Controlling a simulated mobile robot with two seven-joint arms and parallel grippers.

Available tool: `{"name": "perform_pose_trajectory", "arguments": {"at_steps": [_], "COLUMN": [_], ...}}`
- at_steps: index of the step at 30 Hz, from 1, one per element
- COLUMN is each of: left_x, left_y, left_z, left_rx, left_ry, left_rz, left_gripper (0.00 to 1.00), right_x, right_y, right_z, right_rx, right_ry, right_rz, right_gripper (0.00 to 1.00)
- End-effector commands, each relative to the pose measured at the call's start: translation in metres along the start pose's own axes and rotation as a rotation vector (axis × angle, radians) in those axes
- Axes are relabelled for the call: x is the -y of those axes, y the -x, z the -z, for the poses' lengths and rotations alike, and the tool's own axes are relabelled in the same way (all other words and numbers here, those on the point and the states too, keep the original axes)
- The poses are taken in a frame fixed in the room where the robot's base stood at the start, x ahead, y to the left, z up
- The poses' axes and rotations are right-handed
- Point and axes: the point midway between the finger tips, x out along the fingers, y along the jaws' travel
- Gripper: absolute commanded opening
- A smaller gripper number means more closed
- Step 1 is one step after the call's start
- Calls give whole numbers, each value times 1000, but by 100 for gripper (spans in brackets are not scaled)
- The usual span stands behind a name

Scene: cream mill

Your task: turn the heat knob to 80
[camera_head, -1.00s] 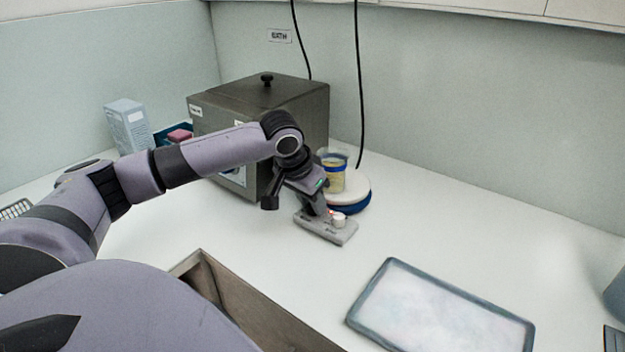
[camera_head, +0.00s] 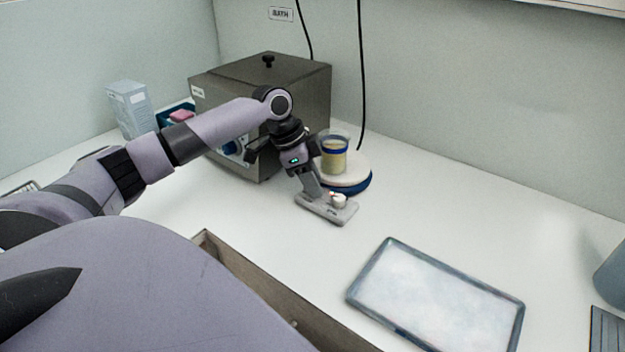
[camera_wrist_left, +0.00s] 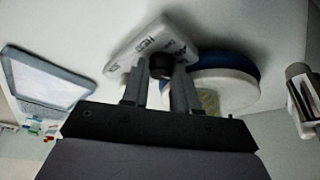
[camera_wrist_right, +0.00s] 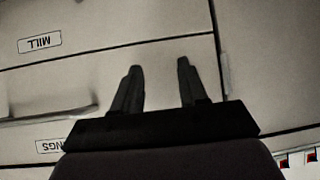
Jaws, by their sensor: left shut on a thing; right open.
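A small grey control panel (camera_head: 318,211) lies on the bench in front of a round hotplate with a white top and blue base (camera_head: 357,182). In the left wrist view the panel (camera_wrist_left: 125,58) carries a label that reads like HEAT. My left gripper (camera_head: 312,192) points down at the panel. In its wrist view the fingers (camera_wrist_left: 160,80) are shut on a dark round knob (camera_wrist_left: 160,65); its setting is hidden. A white knob (camera_head: 338,200) with a red mark is at the panel's right end, beside the fingers. My right gripper (camera_wrist_right: 158,80) is open and empty, facing drawer fronts.
A beaker (camera_head: 334,153) of yellow contents stands on the hotplate. A grey metal bath (camera_head: 300,90) is behind my left arm. A pale tray (camera_head: 437,295) lies at the front right, and an open drawer (camera_head: 250,278) is at the front.

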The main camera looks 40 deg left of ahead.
Motion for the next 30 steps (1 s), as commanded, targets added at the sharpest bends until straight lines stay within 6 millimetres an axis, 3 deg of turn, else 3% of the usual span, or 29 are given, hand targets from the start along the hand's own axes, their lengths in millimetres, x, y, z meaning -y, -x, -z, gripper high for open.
{"name": "perform_pose_trajectory", "arguments": {"at_steps": [23,24,25,30], "left_x": [1,1,1,2], "left_y": [0,0,0,0], "left_z": [0,0,0,0], "left_rx": [2,2,2,0], "left_ry": [-90,-90,-90,-89], "left_rz": [-37,-37,-37,-33], "left_gripper": [0,42,51,54], "right_x": [0,0,0,0], "right_y": [0,0,0,0], "right_z": [1,1,1,1], "right_rx": [-2,-2,-2,-2], "right_ry": [1,1,1,1], "right_rz": [-1,-1,-1,-1], "right_gripper": [43,43,43,43]}}
